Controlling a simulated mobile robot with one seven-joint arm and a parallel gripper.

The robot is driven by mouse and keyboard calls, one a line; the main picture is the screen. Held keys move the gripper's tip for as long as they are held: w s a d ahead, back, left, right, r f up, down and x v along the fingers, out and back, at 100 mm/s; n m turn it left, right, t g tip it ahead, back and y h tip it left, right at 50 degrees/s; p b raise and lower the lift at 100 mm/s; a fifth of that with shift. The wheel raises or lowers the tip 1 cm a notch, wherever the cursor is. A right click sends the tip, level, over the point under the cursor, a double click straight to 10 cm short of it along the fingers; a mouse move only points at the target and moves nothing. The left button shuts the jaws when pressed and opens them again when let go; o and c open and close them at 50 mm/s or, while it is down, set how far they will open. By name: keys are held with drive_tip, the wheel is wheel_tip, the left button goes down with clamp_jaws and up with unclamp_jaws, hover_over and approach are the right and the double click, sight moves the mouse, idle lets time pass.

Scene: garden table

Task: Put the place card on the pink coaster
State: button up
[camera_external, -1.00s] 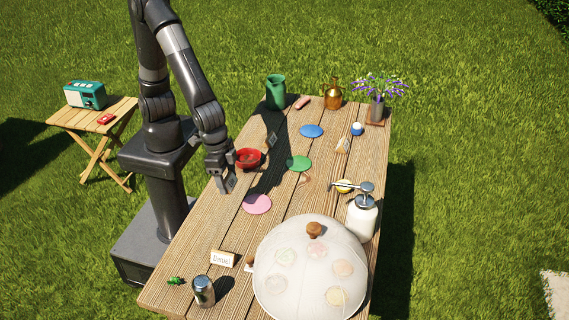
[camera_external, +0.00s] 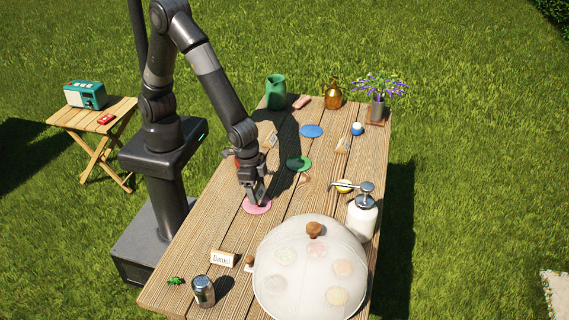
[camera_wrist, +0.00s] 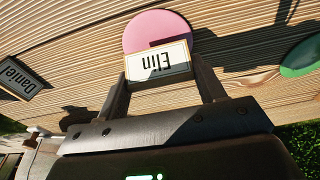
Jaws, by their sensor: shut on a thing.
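A white place card reading "Elin" (camera_wrist: 159,62) is between my fingers in the wrist view, its lettering upside down there. My gripper (camera_wrist: 161,78) is shut on it. The pink coaster (camera_wrist: 155,25) lies flat on the table just beyond the card, which overlaps its near part in that view. In the external view my gripper (camera_external: 256,199) points down over the pink coaster (camera_external: 260,209) and hides part of it. The held card is hard to make out there. I cannot tell whether the card touches the coaster.
A "Daniel" card (camera_external: 222,258), a can (camera_external: 203,291) and a mesh dome (camera_external: 312,270) stand at the near end of the table (camera_external: 215,215). A green coaster (camera_external: 299,163), a blue coaster (camera_external: 312,131) and a pump bottle (camera_external: 362,217) are farther off. The red bowl is mostly hidden behind my arm.

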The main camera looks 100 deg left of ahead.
sight(255, 188)
drive_tip(key=shift+f, duration=1.4)
drive_tip(key=shift+f, duration=0.1)
drive_tip(key=o, duration=1)
wheel_tip(255, 188, up, 12)
drive_tip(key=s, duration=0.2)
drive_tip(key=s+a+r+t, duration=0.2)
drive_tip(key=s+a+r, duration=0.4)
drive_tip(key=a+r, duration=0.55)
drive_tip(key=shift+t, duration=0.9)
drive_tip(key=shift+s+a+r, duration=0.75)
drive_tip(key=shift+s+a, duration=0.85)
drive_tip(key=shift+s, duration=0.6)
drive_tip(key=shift+s+a+r, duration=0.75)
drive_tip(key=shift+s+a, duration=0.8)
drive_tip(key=shift+s, duration=0.6)
drive_tip(key=shift+s+a+r, duration=0.75)
drive_tip(key=shift+s+a, duration=0.85)
drive_tip(key=shift+s, duration=0.6)
